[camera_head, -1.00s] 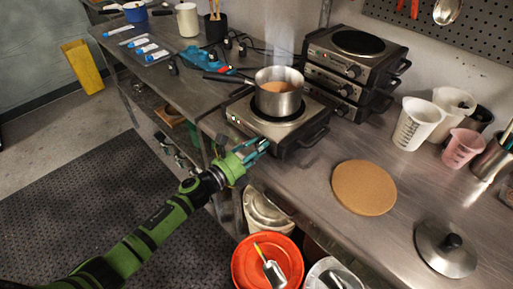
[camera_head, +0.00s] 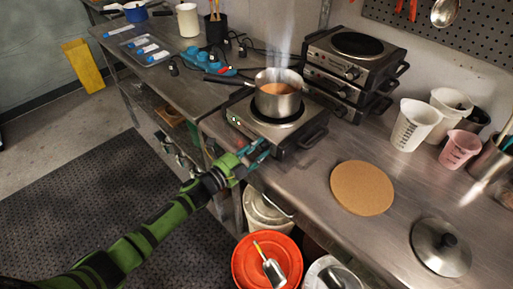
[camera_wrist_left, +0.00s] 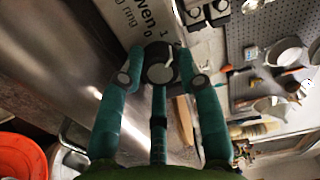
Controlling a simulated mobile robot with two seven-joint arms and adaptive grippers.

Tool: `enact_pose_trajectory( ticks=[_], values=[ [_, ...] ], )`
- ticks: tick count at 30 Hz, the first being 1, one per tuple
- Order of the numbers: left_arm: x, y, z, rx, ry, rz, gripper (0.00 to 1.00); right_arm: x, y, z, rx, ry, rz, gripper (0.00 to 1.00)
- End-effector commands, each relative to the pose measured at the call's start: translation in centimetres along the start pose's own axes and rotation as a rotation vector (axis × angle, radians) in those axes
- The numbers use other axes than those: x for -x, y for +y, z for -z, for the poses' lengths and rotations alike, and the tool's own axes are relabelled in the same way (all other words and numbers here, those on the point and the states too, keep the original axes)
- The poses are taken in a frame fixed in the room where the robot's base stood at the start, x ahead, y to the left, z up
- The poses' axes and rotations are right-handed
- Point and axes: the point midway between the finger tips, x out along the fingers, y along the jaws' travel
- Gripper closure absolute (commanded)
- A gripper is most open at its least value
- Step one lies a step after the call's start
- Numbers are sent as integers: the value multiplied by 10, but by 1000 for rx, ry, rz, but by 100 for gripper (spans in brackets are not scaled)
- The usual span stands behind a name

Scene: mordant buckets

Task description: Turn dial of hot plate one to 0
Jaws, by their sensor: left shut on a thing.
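Hot plate one (camera_head: 270,125) stands on the near edge of the steel bench in the head view, its front facing my left arm. A steel pot (camera_head: 278,103) with brown liquid sits on it, and steam rises above. My left gripper (camera_head: 262,152) is at the hot plate's front panel. In the left wrist view its teal fingers are shut around the black and grey dial (camera_wrist_left: 160,70). The pointer's exact setting is unclear. In the head view the fingers hide the dial. My right gripper is not in view.
Stacked hot plates (camera_head: 352,65) stand behind at the right. A round tan board (camera_head: 362,187), a steel lid (camera_head: 440,247) and plastic beakers (camera_head: 412,125) are on the bench to the right. An orange bucket (camera_head: 250,272) stands below the bench edge.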

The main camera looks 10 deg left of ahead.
Motion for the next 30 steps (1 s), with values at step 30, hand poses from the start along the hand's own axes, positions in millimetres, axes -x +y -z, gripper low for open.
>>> enact_pose_trajectory(
  ticks=[30],
  values=[
    [-1,-4,-4,833,-3,9,97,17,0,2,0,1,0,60]
  ],
)
